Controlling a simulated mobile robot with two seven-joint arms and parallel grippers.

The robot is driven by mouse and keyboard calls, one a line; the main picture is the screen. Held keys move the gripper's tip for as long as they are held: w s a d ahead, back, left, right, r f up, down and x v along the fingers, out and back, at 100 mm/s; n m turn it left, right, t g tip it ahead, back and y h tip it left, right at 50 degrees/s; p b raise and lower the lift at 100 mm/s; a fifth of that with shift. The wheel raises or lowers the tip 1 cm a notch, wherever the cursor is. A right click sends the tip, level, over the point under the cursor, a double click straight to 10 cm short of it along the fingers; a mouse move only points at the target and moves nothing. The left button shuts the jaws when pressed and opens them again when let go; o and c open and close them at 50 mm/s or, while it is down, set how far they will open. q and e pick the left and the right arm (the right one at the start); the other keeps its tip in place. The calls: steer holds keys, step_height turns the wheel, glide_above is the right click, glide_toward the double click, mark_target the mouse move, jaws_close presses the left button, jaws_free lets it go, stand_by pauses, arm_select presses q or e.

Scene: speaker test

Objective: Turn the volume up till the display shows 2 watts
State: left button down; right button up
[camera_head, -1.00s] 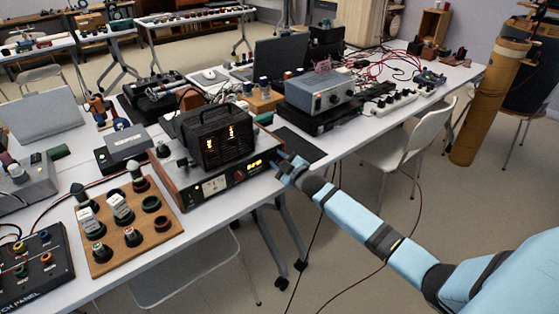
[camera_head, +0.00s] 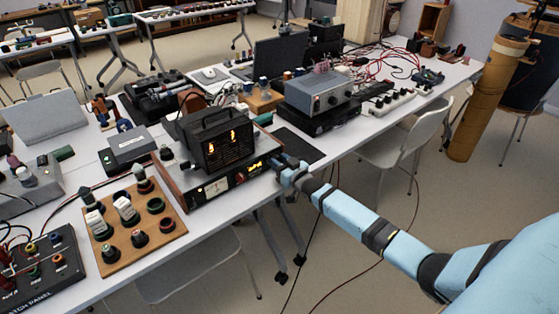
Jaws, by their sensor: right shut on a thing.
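The amplifier (camera_head: 211,200) is a low wood-sided unit on the table, with a dark cage with glowing tubes (camera_head: 228,145) on top. Its front has a pale meter (camera_head: 216,187), a small knob and an amber lit display (camera_head: 256,168). The display's digits are too small to read. My right gripper (camera_head: 276,165) is at the right end of the amplifier's front, shut on what I take to be the volume knob, which its fingers hide. My left gripper is not in view.
A wooden board with several jars or knobs (camera_head: 168,237) stands left of the amplifier. A patch panel (camera_head: 42,270) is at the lower left. A dark mat (camera_head: 299,145) and a grey instrument (camera_head: 318,92) lie to the right. A white chair (camera_head: 400,145) stands beside the table.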

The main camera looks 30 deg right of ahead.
steer(key=shift+m, duration=0.6)
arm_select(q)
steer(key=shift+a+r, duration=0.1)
arm_select(e)
steer(key=o, duration=0.9)
steer(key=shift+o, duration=0.2)
arm_select(q)
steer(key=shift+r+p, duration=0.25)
steer(key=shift+p, duration=0.6)
arm_select(e)
steer(key=s+d, duration=0.1)
steer(key=s, duration=1.2)
steer(key=shift+s, duration=0.4)
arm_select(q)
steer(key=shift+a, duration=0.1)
